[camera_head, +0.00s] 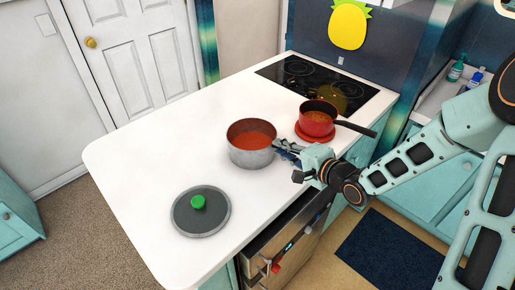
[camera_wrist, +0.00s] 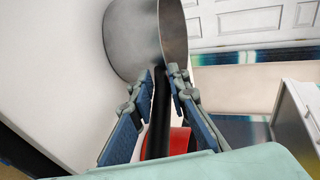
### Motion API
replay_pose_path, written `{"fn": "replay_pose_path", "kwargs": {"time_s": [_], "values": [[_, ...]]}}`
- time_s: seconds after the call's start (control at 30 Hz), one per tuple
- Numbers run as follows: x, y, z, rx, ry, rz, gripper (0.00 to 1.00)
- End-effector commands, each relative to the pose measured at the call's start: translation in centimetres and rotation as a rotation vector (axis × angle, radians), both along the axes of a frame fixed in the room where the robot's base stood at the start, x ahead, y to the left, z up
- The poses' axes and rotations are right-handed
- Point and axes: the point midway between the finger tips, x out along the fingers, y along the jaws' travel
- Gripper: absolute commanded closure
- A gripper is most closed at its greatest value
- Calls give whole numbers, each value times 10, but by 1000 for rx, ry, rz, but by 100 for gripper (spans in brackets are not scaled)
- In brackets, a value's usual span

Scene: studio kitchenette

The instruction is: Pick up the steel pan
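The steel pan (camera_head: 250,158) stands upright on the white counter with red sauce in it. It also shows at the top of the wrist view (camera_wrist: 130,40). Its black handle (camera_wrist: 161,105) runs between the fingers of my gripper (camera_wrist: 161,72). In the head view my gripper (camera_head: 283,150) is at the right side of this pan, over the handle. The fingertips lie close against both sides of the handle and look shut on it. The handle is mostly hidden in the head view.
A red saucepan (camera_head: 316,120) with a dark handle stands close on the right, near the black cooktop (camera_head: 291,69). A grey lid with a green knob (camera_head: 198,202) lies on the counter nearer the front. The counter (camera_head: 150,160) is clear to the left.

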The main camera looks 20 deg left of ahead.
Motion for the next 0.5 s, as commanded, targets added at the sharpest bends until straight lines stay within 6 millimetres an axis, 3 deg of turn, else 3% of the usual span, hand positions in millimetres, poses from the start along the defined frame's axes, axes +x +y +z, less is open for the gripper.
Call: {"fn": "replay_pose_path", "kwargs": {"time_s": [0.1, 0.5], "values": [[0, 0, 0, 0, 0, 0, 100], [1, 1, 4, 6, -7, 1, 100]]}}
